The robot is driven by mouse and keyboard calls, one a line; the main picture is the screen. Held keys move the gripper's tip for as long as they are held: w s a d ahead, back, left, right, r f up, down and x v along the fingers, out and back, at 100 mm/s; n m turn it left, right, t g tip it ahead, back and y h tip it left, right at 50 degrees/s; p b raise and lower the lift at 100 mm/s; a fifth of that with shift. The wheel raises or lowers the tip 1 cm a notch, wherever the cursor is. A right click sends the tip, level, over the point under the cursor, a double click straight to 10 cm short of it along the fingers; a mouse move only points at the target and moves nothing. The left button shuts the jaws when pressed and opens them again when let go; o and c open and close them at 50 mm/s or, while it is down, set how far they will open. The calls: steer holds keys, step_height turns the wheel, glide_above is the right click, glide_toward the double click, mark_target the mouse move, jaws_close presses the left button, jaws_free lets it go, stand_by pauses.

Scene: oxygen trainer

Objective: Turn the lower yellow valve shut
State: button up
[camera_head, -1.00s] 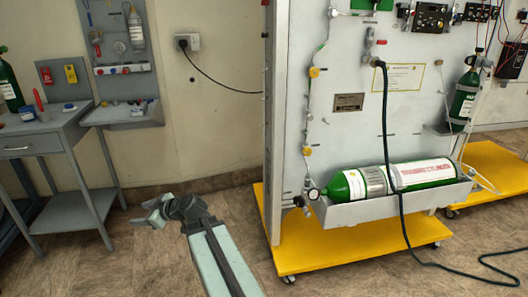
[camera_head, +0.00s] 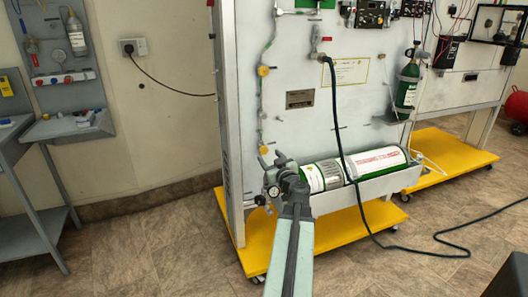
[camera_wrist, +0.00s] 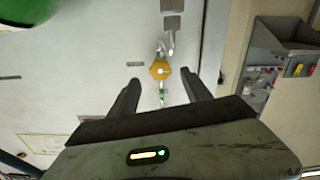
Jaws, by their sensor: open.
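The lower yellow valve (camera_head: 263,150) is a small round knob on a thin pipe at the left side of the pale upright panel. The upper yellow valve (camera_head: 263,71) sits higher on the same pipe. My gripper (camera_head: 270,160) is just below the lower valve in the head view, partly covering the pipe's foot. In the wrist view, my gripper (camera_wrist: 160,77) is open and empty, and a yellow valve (camera_wrist: 160,70) shows between and beyond the fingertips. The fingers seem apart from it. How far they are from it is hard to tell.
A green and white cylinder (camera_head: 370,163) lies in a grey trough (camera_head: 385,184) to the right of my gripper. A black cable (camera_head: 338,118) hangs down the panel to the floor. A yellow base (camera_head: 350,225) juts out below.

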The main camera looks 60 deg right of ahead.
mark_target(264, 151)
steer(key=x, duration=0.6)
steer(key=shift+w+d, duration=0.2)
steer(key=shift+w, duration=0.1)
jaws_close()
steer(key=m, duration=0.4)
steer(key=shift+m, duration=0.3)
steer(key=shift+a, duration=0.1)
jaws_free()
steer(key=shift+s, duration=0.1)
